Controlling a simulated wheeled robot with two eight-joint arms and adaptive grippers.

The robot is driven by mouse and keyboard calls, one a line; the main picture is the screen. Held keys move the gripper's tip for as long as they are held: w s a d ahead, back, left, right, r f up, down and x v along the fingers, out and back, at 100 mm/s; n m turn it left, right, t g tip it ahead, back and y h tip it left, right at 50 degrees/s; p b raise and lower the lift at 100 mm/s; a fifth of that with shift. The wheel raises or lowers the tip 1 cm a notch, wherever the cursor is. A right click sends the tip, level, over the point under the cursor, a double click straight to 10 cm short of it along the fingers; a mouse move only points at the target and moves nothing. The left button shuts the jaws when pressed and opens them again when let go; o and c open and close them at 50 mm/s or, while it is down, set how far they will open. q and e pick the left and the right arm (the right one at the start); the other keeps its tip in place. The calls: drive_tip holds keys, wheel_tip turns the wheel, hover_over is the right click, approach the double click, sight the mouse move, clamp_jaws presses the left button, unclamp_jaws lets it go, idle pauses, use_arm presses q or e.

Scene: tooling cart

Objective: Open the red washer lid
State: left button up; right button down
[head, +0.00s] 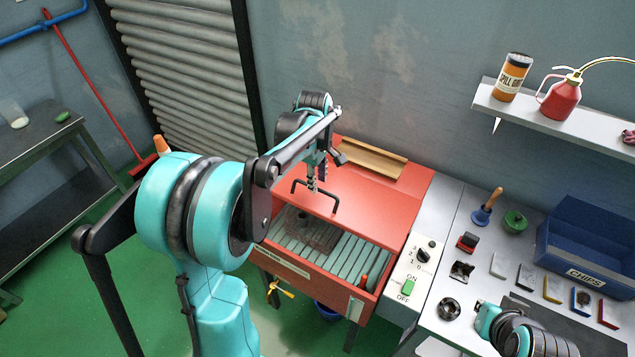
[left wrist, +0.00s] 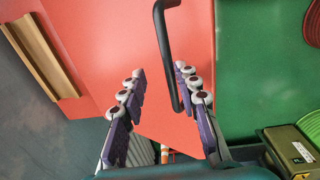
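The red washer (head: 330,278) stands in the middle of the head view. Its red lid (head: 375,205) stands partly raised, and the slatted inside (head: 345,250) shows below its front edge. The lid carries a black bar handle (head: 336,203). My left gripper (head: 314,186) is over the lid at the handle. In the left wrist view my left gripper (left wrist: 160,72) is open, and the handle (left wrist: 165,55) reaches down between its fingers, closer to the right finger. I cannot tell whether they touch. Of my right arm only links show at the bottom right; its gripper is not visible.
A grey bench with a switch panel (head: 412,262), small tools and a blue chips bin (head: 590,245) adjoins the washer's right side. A wall shelf (head: 560,118) holds an orange can and a red oiler.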

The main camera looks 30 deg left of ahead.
sight(309, 202)
idle(0.3)
use_arm(q)
wheel_tip(309, 202, up, 8)
drive_tip(key=w+p, duration=0.2)
drive_tip(key=p, duration=0.4)
drive_tip(key=shift+w+r, duration=0.25)
drive_tip(key=shift+w, duration=0.1)
drive_tip(key=shift+d, duration=0.1)
drive_tip(key=shift+t, duration=0.4)
drive_tip(key=s+f+b, duration=0.2)
drive_tip(key=f, duration=0.2)
drive_tip(key=s+f+b, duration=0.2)
drive_tip(key=f, duration=0.2)
drive_tip(key=s+a+f+b, duration=0.1)
drive_tip(key=s+f+b, duration=0.1)
drive_tip(key=f+b, duration=0.1)
drive_tip(key=shift+s+f, duration=0.4)
drive_tip(key=shift+f, duration=0.2)
drive_tip(key=s+f+b, duration=0.2)
drive_tip(key=f+b, duration=0.1)
drive_tip(key=f, duration=0.4)
drive_tip(key=s+f+b, duration=0.3)
drive_tip(key=f, duration=0.5)
drive_tip(key=shift+t, duration=0.4)
drive_tip(key=shift+d+f, duration=0.1)
